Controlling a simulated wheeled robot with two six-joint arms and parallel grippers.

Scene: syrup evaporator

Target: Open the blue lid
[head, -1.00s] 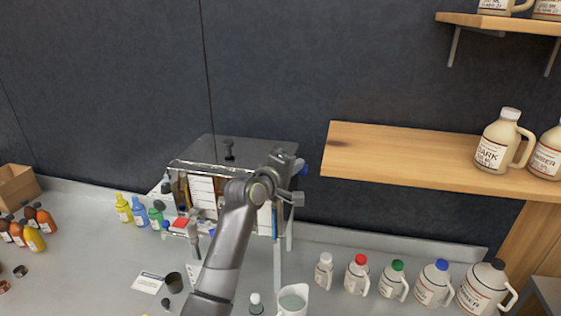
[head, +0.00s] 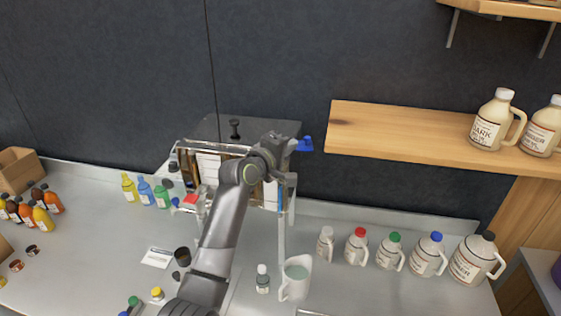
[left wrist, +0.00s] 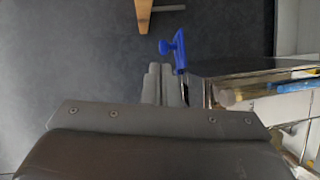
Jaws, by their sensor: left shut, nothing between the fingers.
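A blue T-shaped handle-like part (head: 305,144) sticks out at the right side of the evaporator box (head: 276,126). It also shows in the left wrist view (left wrist: 179,48), just beyond and right of my fingertips. I cannot tell whether it is part of a lid. My left gripper (head: 291,147) is at the box's right end, close to the blue part. Its fingers show in the left wrist view (left wrist: 160,72), together and empty. I cannot tell whether they touch the blue part. A jug with a blue cap (head: 429,257) stands on the counter. My right gripper is out of view.
A wooden shelf (head: 405,133) juts out at the right, holding jugs. Several jugs line the counter's right side. Coloured bottles stand at the left. Open counter (head: 110,232) lies between.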

